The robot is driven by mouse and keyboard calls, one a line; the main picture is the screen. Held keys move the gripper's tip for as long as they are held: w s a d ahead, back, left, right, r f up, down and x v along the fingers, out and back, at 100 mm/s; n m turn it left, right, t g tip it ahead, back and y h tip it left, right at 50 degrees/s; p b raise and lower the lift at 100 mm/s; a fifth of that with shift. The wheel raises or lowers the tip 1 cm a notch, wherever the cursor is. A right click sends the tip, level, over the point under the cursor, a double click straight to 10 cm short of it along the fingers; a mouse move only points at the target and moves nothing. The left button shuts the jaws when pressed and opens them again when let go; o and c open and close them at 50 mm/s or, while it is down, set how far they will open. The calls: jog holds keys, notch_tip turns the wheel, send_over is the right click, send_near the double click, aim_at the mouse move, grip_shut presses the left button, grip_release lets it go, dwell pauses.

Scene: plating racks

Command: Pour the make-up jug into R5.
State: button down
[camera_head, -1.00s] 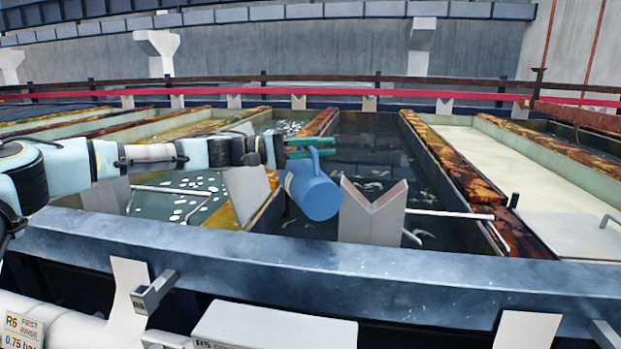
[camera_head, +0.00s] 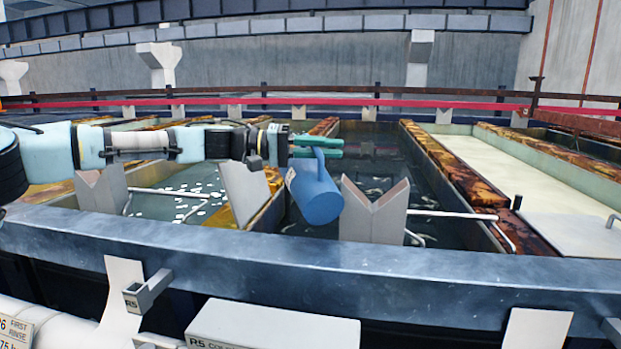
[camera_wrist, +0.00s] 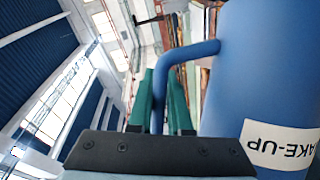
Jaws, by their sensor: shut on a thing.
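The blue make-up jug (camera_head: 318,194) hangs tilted over a tank of dark liquid (camera_head: 372,150) in the head view. I cannot tell whether its rounded lower-right end is mouth or base, and no stream of liquid shows. My gripper (camera_head: 318,147), with green fingers, is shut on the jug's handle. In the wrist view the fingers (camera_wrist: 168,105) are around the blue handle, and the jug's wall (camera_wrist: 265,85) bears a partly cut-off "MAKE-UP" label. R5 is marked on a small bracket (camera_head: 143,300) and a white box (camera_head: 270,328) below the front rail.
A grey V-notched bracket (camera_head: 373,212) stands just right of the jug, and a slanted plate (camera_head: 246,193) stands left. A blue-grey rail (camera_head: 300,246) runs along the front. A tank with white floating pieces (camera_head: 180,197) lies left; a pale covered tank (camera_head: 520,185) lies right.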

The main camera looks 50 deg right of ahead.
jog(key=shift+s, duration=0.1)
jog(key=shift+s+a+m+t+b, duration=0.3)
jog(key=shift+s+m+t+b, duration=0.15)
jog(key=shift+m+b, duration=0.5)
jog(key=shift+s+a+r+m+t+b, duration=0.1)
jog(key=shift+s+a+m+t+b, duration=0.15)
jog(key=shift+s+m+b, duration=0.3)
jog(key=shift+s, duration=0.1)
jog(key=shift+s+a+f+m+b, duration=0.15)
jog(key=shift+f+m+b, duration=0.2)
jog(key=shift+b, duration=0.55)
jog(key=shift+s+a+f+m+t+b, duration=0.1)
jog(key=shift+s+f+m+t+b, duration=0.25)
jog(key=shift+m+t+b, duration=0.45)
jog(key=shift+r, duration=0.15)
jog(key=shift+b, duration=0.35)
